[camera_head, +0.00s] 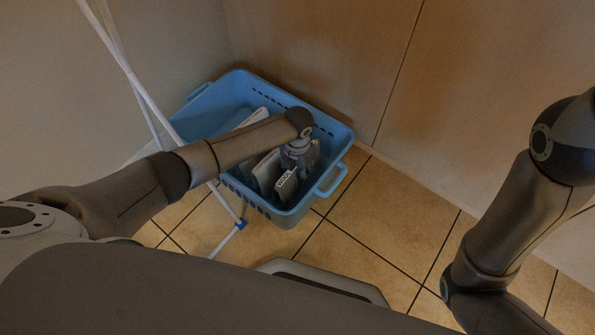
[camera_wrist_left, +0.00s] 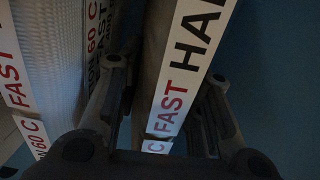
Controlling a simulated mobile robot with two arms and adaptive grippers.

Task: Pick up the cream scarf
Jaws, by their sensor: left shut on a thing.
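My left gripper (camera_head: 298,160) reaches down into the blue basket (camera_head: 334,133), its fingertips hidden among the folded items. In the left wrist view the left gripper (camera_wrist_left: 165,72) has one finger on each side of a folded, greyish-beige cloth, which I take as the cream scarf (camera_wrist_left: 186,75). The fingers are shut on it. A white label with "FAST" in red and dark letters runs along it. The light is dim, so its colour is hard to tell. My right arm stands at the right; its gripper is out of view.
Other folded, labelled items (camera_head: 267,170) stand upright beside it in the basket. A white pole frame (camera_head: 147,97) leans over the basket's left side. Wooden panels (camera_head: 320,55) rise behind. Tiled floor (camera_head: 385,215) lies bare to the right.

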